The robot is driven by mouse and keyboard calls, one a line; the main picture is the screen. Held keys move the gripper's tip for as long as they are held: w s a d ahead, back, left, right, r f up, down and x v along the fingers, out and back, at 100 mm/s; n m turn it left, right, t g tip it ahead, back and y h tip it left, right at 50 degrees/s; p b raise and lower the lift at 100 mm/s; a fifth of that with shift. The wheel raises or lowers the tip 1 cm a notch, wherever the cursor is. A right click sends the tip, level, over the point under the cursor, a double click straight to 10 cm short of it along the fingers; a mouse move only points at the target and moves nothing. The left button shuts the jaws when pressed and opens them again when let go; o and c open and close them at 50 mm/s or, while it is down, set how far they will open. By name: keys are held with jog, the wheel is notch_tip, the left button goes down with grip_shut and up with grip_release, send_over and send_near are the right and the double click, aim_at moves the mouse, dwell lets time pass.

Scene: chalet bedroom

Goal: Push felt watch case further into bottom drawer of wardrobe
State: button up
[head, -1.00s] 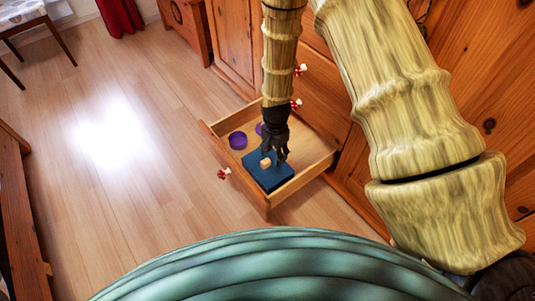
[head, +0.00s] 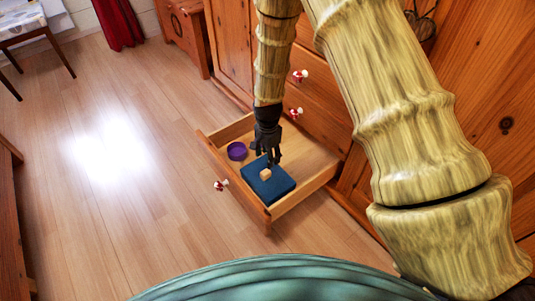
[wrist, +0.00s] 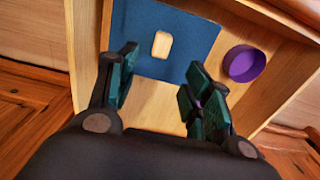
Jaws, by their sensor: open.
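The felt watch case is a flat dark-blue square (head: 283,186) with a small beige piece (head: 265,174) on top. It lies in the open bottom drawer (head: 306,190), near the drawer front. The wrist view shows the blue case (wrist: 193,33) beyond the fingers, at the top of the picture. My gripper (head: 270,159) is open and empty, reaching down into the drawer at the edge of the case on the wardrobe side. In the wrist view its fingers (wrist: 162,72) are spread apart over bare drawer floor. Whether they touch the case cannot be told.
A purple round container (head: 237,151) sits in the drawer left of the case. A bit of purple also shows between my fingers (wrist: 197,103). The wardrobe (head: 325,100) rises behind the drawer. Clear wooden floor (head: 150,200) lies left and in front.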

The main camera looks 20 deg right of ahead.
aim_at(268, 170)
notch_tip(268, 170, down, 10)
jog(key=b, duration=0.4)
jog(key=shift+c, duration=0.2)
grip_shut()
jog(key=shift+d+r, duration=0.1)
jog(key=shift+w+d+p, duration=0.3)
jog(key=shift+d+p, duration=0.1)
jog(key=shift+d, duration=0.45)
jog(key=shift+w+d+p, duration=0.4)
jog(key=shift+w+d, duration=0.1)
jog(key=shift+d, duration=0.75)
jog(key=shift+w+d+p, duration=0.4)
jog(key=shift+w+d, duration=0.05)
jog(key=shift+d, duration=0.8)
jog(key=shift+w+d+p, duration=0.4)
jog(key=shift+w+d, duration=0.1)
jog(key=shift+d, duration=0.75)
